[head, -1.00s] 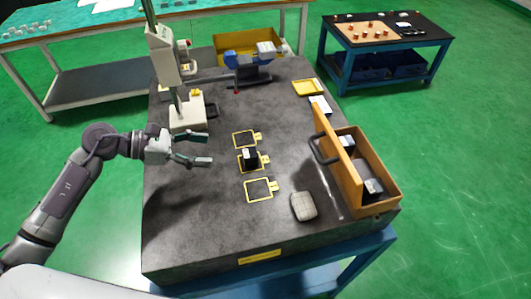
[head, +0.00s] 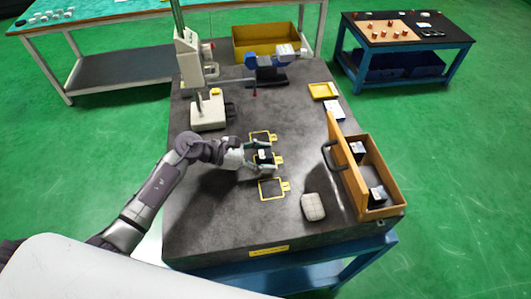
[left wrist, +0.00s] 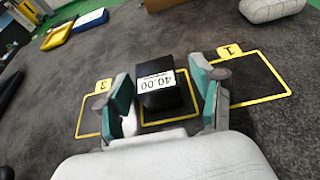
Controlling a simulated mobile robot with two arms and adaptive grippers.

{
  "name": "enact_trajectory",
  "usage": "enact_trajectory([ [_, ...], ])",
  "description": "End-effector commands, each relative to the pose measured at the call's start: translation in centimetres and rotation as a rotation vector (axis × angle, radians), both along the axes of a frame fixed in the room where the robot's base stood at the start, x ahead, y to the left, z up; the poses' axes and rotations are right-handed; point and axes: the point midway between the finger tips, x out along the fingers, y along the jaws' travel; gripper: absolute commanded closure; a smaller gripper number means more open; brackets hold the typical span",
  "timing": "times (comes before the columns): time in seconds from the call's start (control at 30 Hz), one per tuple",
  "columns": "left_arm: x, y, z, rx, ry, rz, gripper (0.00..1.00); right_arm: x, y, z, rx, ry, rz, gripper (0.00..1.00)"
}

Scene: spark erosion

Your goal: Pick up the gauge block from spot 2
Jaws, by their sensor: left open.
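The gauge block is a black block with a white top label reading 40.00 (left wrist: 163,92); it stands upright in the middle yellow square, spot 2 (left wrist: 180,119). In the head view the block (head: 264,155) is partly hidden by my left gripper (head: 270,158). My left gripper is open, with one finger on each side of the block in the left wrist view (left wrist: 163,98). A gap shows at the right finger; whether the left finger touches cannot be told. My right gripper is not in view.
Empty yellow squares flank it, marked 3 (left wrist: 88,118) and 1 (left wrist: 262,75). A light grey pad (head: 313,207) and an open wooden case (head: 385,175) stand to the right. A stand (head: 208,112) and a blue device (head: 268,68) are behind.

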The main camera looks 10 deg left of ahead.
Motion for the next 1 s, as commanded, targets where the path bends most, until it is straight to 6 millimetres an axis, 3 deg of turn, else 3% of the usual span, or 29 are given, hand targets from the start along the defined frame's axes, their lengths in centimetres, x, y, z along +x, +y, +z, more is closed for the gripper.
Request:
enact_trajectory([
  [0.23,0.08,-0.13,-0.19,0.002,0.001,0.0,0.33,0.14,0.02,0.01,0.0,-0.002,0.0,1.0],
  [0.63,0.07,-0.13,-0.15,0.001,0.0,0.0,1.0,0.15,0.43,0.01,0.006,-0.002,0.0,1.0],
  [1.0,0.15,-0.13,0.26,-0.001,-0.004,0.0,1.0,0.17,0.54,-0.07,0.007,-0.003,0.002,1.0],
])
